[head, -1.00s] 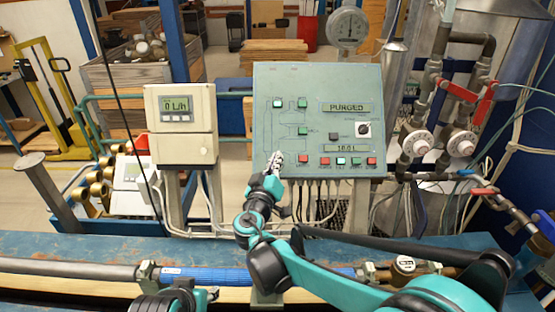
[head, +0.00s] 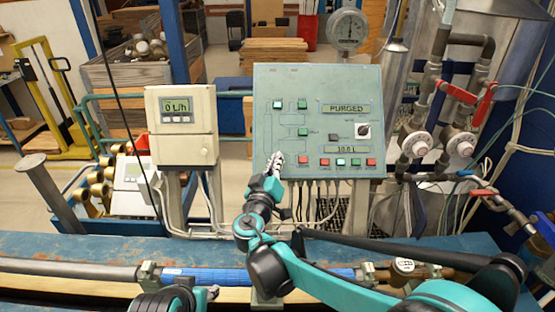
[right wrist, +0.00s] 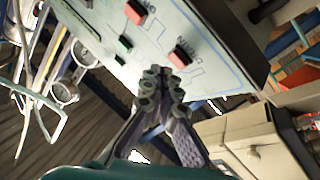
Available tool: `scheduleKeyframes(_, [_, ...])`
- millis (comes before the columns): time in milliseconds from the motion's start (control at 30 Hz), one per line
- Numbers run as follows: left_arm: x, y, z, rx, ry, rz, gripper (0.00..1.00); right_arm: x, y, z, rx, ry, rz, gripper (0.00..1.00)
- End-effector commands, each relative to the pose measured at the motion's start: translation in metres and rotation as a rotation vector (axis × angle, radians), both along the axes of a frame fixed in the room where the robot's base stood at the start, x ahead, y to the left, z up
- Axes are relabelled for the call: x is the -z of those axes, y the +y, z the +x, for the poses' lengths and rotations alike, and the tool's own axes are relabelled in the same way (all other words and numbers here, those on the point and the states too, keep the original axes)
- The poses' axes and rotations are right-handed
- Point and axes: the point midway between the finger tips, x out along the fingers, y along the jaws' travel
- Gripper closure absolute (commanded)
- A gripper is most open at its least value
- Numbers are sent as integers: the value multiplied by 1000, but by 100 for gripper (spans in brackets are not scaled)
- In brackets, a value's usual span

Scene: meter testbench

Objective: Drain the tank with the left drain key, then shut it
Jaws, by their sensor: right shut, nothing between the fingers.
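The green control panel (head: 285,80) stands behind the bench, with a row of red and green keys along its bottom. The red drain key (head: 302,159) is the leftmost of that row; in the right wrist view a red key (right wrist: 181,57) with a partly readable label lies just past my fingertips. My right gripper (head: 277,160) is shut and empty, near the panel's lower left corner, left of the drain key. I cannot tell whether it touches the panel. The displays read "PURGED" (head: 347,108) and about "10.0 L" (head: 346,149). My left gripper (head: 212,292) shows partly at the bottom edge.
A beige meter box (head: 182,122) reading 0 L/h stands left of the panel. Pipes with red-handled valves (head: 458,93) rise at the right. A blue-sleeved pipe (head: 225,275) runs along the bench front. A black selector knob (head: 363,130) sits on the panel's right.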

Motion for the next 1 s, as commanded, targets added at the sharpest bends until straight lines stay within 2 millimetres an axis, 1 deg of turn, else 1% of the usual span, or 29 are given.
scheduleKeyframes(167, [-5,0,0,0,0,0,60,-6,0,-5,-1,1,0,100])
scheduleKeyframes(500, [-26,0,0,0,0,0,60,-30,0,-30,-1,1,0,100])
scheduleKeyframes(600, [-30,0,0,0,0,0,60,-34,0,-36,-1,0,0,100])
scheduleKeyframes(1000, [-29,0,0,0,0,0,60,-33,0,-37,0,0,0,100])
